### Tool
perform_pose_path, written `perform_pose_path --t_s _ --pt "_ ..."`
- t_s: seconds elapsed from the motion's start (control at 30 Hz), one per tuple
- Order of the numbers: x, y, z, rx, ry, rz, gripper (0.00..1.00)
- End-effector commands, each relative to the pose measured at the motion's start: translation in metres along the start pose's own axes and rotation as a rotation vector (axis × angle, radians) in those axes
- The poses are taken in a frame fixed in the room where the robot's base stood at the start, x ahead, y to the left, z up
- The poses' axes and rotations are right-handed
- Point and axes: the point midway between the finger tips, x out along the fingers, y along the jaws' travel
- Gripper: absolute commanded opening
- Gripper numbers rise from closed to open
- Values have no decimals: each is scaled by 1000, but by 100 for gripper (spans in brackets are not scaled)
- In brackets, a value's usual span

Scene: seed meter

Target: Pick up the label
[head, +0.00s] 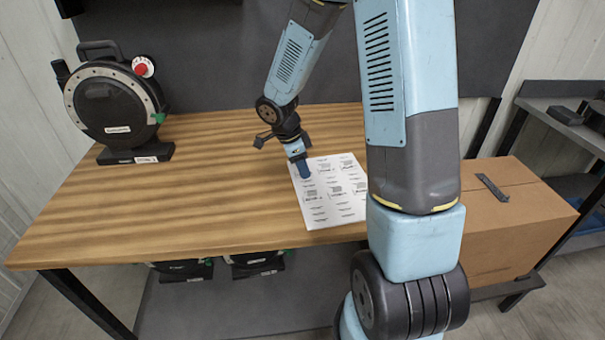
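A white sheet of labels (330,205) with rows of small dark print lies flat on the wooden table (150,215), near its front right. Part of its right side is hidden behind my arm. I cannot make out which single label is meant. My gripper (304,174) points down over the upper left part of the sheet, with its blue tip at or just above the paper. The fingers are too small to tell whether they are open or shut, or whether they touch a label.
A round black seed meter (110,108) with a red knob stands at the table's back left. A cardboard box (515,230) with a dark strip on top stands to the right. Black units (255,262) sit under the table. A grey shelf (565,125) is at far right. The table's middle is clear.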

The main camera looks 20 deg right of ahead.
Motion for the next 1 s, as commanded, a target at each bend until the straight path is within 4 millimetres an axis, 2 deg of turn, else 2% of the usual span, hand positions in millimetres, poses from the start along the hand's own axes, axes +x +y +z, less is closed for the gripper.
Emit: perform_pose_path --t_s 0.03,0.27,0.67,0.87,1.0 --pt "0 0 0 0 0 0 31" --pt "0 0 0 0 0 0 9" --pt "-5 0 -2 1 1 -1 9" --pt "-31 0 -10 3 1 -3 9" --pt "-46 14 -24 3 1 -3 9"
